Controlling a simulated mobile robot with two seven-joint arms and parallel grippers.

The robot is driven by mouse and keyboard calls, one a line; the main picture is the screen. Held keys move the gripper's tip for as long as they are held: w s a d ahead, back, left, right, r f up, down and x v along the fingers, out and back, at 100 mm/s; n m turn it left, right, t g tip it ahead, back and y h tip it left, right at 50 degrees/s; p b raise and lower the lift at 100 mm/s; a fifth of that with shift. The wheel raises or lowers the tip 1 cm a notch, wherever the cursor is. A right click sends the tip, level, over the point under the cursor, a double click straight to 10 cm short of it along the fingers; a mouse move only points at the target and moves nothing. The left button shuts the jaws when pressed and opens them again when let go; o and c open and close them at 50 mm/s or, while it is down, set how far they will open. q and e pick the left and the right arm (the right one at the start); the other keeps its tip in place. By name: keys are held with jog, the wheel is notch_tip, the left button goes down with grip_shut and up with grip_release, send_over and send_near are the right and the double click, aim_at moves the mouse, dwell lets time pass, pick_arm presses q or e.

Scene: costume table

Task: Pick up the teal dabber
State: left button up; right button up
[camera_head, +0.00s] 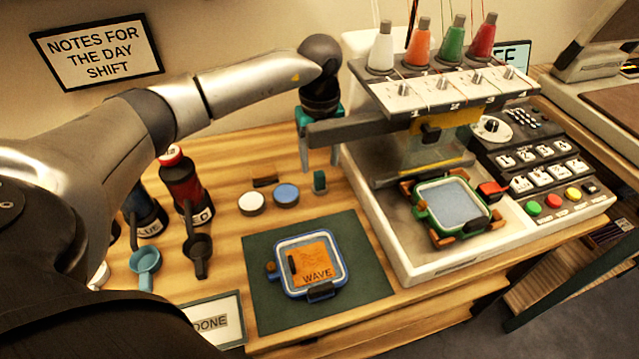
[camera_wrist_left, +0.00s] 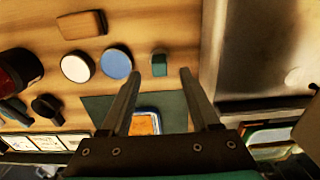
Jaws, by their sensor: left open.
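The teal dabber (camera_head: 319,182) is a small upright teal block with a darker top, standing on the wooden table left of the embroidery machine. It also shows in the left wrist view (camera_wrist_left: 159,65). My left gripper (camera_head: 319,163) points down above the dabber, its two fingers spread and empty. In the left wrist view the dabber appears between the fingertips (camera_wrist_left: 161,73), with a gap on each side and no visible contact. My right gripper does not show.
White (camera_head: 251,202) and blue (camera_head: 286,194) round pads and a brown block (camera_head: 265,181) lie left of the dabber. A green mat (camera_head: 263,320) holds a blue hoop (camera_head: 338,288) in front.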

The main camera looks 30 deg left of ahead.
aim_at(320, 174)
pick_arm(q)
notch_tip(320, 174, down, 3)
jog(key=shift+s+b, duration=0.1)
jog(key=shift+b, duration=0.2)
jog(key=shift+f, duration=0.3)
jog(key=shift+r, duration=0.1)
jog(key=c, duration=0.6)
grip_shut()
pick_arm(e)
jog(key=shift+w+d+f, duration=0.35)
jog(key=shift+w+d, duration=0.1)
